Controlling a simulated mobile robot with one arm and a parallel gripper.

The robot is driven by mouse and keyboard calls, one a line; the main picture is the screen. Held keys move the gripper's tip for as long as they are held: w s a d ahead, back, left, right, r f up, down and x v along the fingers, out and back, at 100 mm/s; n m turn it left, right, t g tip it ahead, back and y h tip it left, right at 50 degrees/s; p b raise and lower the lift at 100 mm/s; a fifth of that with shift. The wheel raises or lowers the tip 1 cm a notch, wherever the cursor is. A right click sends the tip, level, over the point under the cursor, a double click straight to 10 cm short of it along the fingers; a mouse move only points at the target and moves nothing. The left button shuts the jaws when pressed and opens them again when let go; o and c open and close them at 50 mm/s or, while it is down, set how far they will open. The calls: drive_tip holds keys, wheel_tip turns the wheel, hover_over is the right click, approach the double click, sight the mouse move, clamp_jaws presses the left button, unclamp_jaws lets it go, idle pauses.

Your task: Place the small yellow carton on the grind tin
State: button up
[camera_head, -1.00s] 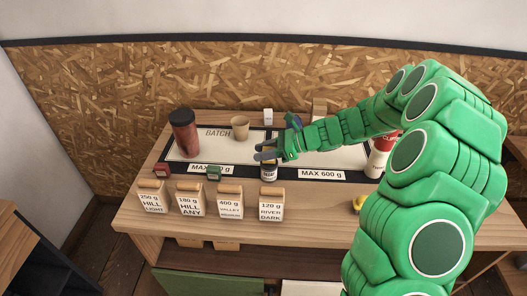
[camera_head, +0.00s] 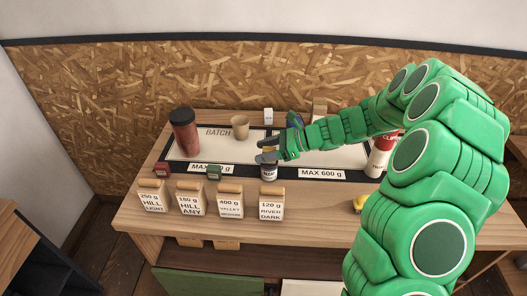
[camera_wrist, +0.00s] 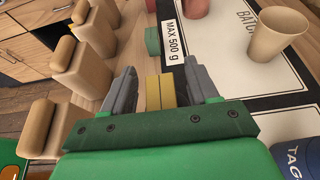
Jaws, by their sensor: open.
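The small yellow carton (camera_wrist: 160,92) is upright between my gripper's two grey fingers in the wrist view, with a narrow gap on each side. My gripper (camera_head: 267,150) is open and reaches in from the right, above a small dark tin with a pale label (camera_head: 269,173), which looks like the grind tin. In the head view the fingers mostly hide the carton, which appears to be directly over this tin. The contact between carton and tin is hidden in both views.
Several wood-topped bags (camera_head: 230,202) line the front edge. A green box (camera_head: 214,172), red box (camera_head: 161,168), dark red tumbler (camera_head: 184,132) and tan cup (camera_head: 240,127) are to the left. A red-and-white canister (camera_head: 379,158) and yellow object (camera_head: 360,203) are near my arm.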

sight(270, 149)
drive_tip(key=v, duration=0.7)
drive_tip(key=s+r+n+g+h, duration=0.1)
drive_tip(key=s+r+n+h, duration=0.15)
drive_tip(key=s, duration=0.45)
drive_tip(key=s+a+r+n+g+h, duration=0.1)
drive_tip(key=s+r+n, duration=0.1)
drive_tip(key=s+n, duration=0.3)
drive_tip(key=s+r+n+g+h, duration=0.1)
drive_tip(key=s+r+n+h, duration=0.15)
drive_tip(key=s, duration=0.55)
drive_tip(key=s+d+r+n+h, duration=0.1)
drive_tip(key=s+d+n+h, duration=0.2)
drive_tip(key=s+d, duration=0.4)
drive_tip(key=s+d+r+n+t+h, duration=0.1)
drive_tip(key=s+d+n+h, duration=0.3)
drive_tip(key=s, duration=0.9)
drive_tip(key=d+n, duration=0.1)
drive_tip(key=d, duration=0.2)
drive_tip(key=shift+s, duration=0.25)
